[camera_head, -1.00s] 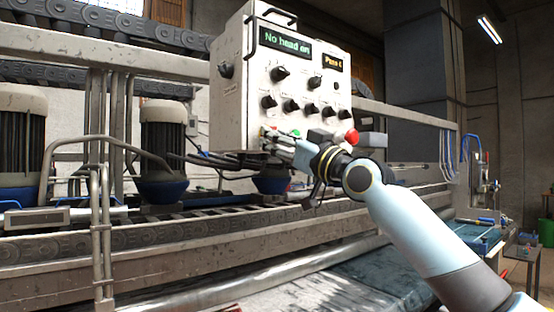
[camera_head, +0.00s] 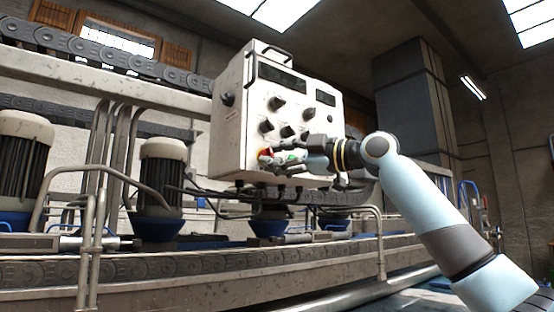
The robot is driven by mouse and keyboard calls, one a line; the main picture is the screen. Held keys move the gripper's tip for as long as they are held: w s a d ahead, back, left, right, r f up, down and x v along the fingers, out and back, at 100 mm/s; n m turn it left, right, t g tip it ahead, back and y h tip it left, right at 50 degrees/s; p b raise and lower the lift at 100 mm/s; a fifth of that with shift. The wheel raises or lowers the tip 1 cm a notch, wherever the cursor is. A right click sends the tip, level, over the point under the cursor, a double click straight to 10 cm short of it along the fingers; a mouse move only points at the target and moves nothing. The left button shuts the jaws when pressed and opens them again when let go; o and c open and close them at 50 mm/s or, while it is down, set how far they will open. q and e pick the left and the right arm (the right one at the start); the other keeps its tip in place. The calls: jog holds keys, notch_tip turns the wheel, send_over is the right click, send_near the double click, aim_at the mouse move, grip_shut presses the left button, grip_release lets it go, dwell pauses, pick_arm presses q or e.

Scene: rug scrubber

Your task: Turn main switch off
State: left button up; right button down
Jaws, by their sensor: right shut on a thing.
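The control box (camera_head: 235,130) is a pale metal cabinet with dark knobs on its front. The main switch (camera_head: 265,153), red and yellow, is at the lower left corner of the front panel. My right gripper (camera_head: 272,159) reaches in from the right along the lower panel and is shut on the main switch, with its fingers partly covering it. A green button (camera_head: 291,157) shows beside the fingers. The wide display (camera_head: 282,76) and the small display (camera_head: 325,97) are both dark. My left gripper is not in view.
A dark knob (camera_head: 228,98) is on the box's left side. Cables and a metal rail (camera_head: 200,264) run below the box. Motors (camera_head: 162,170) stand to the left, with a chain conveyor (camera_head: 100,48) above. Free air lies in front of the box.

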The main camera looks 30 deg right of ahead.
jog(key=shift+r+n+g+p, duration=0.1)
jog(key=shift+n+g+p, duration=0.55)
jog(key=shift+n, duration=0.95)
jog(key=c, duration=1)
grip_release()
jog(key=shift+d, duration=0.1)
jog(key=shift+v, duration=3.7)
